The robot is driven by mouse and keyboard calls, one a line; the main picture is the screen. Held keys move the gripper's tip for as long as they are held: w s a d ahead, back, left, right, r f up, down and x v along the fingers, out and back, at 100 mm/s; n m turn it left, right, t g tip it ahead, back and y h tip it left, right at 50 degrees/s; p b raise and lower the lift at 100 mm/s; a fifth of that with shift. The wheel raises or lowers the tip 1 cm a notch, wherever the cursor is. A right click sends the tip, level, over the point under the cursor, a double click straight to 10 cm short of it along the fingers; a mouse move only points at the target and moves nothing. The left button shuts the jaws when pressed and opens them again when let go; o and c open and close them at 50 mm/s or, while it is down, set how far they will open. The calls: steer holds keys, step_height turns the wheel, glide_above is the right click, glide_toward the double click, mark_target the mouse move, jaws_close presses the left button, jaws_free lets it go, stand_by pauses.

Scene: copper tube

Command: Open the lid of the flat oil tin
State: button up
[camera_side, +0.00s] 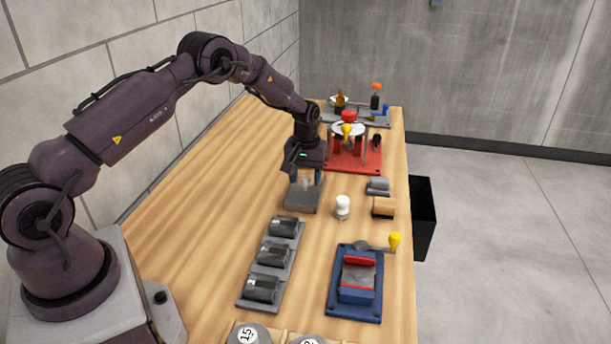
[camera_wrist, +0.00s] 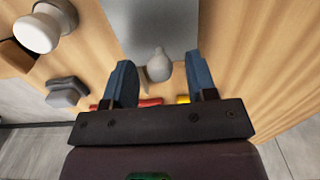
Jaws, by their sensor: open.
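A flat grey tin (camera_side: 302,200) lies on the wooden table below my gripper. In the wrist view the grey tin (camera_wrist: 155,22) fills the top middle, with a grey rounded knob (camera_wrist: 158,67) at its near edge. My gripper (camera_side: 305,180) points down at the tin in the side view. In the wrist view its two blue-grey fingers (camera_wrist: 158,62) are apart, with the knob showing between them. No contact between fingers and knob is visible. The lid appears shut, though the gripper partly hides the tin in the side view.
A white knobbed piece (camera_side: 342,207), a tan-topped block (camera_side: 383,207) and a grey block (camera_side: 378,186) stand to the right. A red stand (camera_side: 360,163) is behind. A rack of dark cylinders (camera_side: 262,290) and a blue tray (camera_side: 345,308) lie in front. A black bin (camera_side: 423,220) is beside the table.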

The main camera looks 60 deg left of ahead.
steer(key=shift+c, duration=0.2)
jaws_close()
steer(key=shift+w+a, duration=2.4)
steer(key=shift+w, duration=0.15)
steer(key=shift+o, duration=0.2)
jaws_free()
steer(key=shift+a, duration=0.1)
step_height(320, 180, up, 13)
